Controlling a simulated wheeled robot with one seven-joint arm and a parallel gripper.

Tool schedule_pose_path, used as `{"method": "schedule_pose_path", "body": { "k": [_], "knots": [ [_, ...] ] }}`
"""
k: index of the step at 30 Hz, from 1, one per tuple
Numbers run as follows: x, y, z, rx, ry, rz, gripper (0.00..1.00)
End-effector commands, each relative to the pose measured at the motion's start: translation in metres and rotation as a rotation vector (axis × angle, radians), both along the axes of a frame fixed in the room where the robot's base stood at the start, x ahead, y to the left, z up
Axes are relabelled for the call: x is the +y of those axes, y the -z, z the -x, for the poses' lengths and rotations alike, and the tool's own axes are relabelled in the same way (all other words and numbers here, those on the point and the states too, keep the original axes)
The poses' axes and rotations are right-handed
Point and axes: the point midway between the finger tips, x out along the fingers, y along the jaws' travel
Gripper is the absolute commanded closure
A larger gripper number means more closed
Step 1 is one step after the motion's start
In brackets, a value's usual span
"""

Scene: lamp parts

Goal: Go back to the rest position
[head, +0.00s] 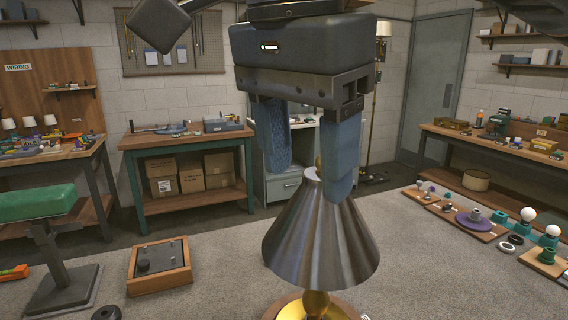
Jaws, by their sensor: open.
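A lamp stands in the middle of the head view, with a grey metal cone shade (318,245) on a brass base (316,305). A small brass tip shows at the top of the shade. My gripper (308,185) is above the shade, its two blue fingers pointing down and spread apart. The fingers lie to either side of the shade's top in the picture, and the right finger overlaps the shade. I cannot tell whether either finger touches it. Nothing is held between them. The lower stem is mostly hidden by the shade.
The grey worktop (215,275) has free room around the lamp. A wooden control box (160,268) and a green padded stand (42,205) are at the left. Wooden trays with bulbs and sockets (475,217) line the right. Benches stand along the walls.

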Motion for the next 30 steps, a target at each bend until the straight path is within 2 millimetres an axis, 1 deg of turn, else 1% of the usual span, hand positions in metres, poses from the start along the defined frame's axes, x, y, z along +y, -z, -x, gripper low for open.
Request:
{"method": "schedule_pose_path", "body": {
  "k": [8, 11, 17, 21, 24, 27, 30],
  "knots": [
    [0.033, 0.023, 0.003, 0.036, -0.137, -0.179, 0.38],
    [0.050, 0.032, 0.005, 0.045, -0.201, -0.274, 0.38],
    [0.094, 0.048, 0.011, 0.040, -0.362, -0.555, 0.38],
    [0.120, 0.052, 0.014, -0.004, -0.448, -0.758, 0.38],
    [0.134, 0.053, 0.013, -0.054, -0.490, -0.897, 0.38],
    [0.144, 0.054, 0.012, -0.118, -0.514, -1.023, 0.38],
    [0.149, 0.055, 0.008, -0.196, -0.520, -1.138, 0.38]
  ]
}}
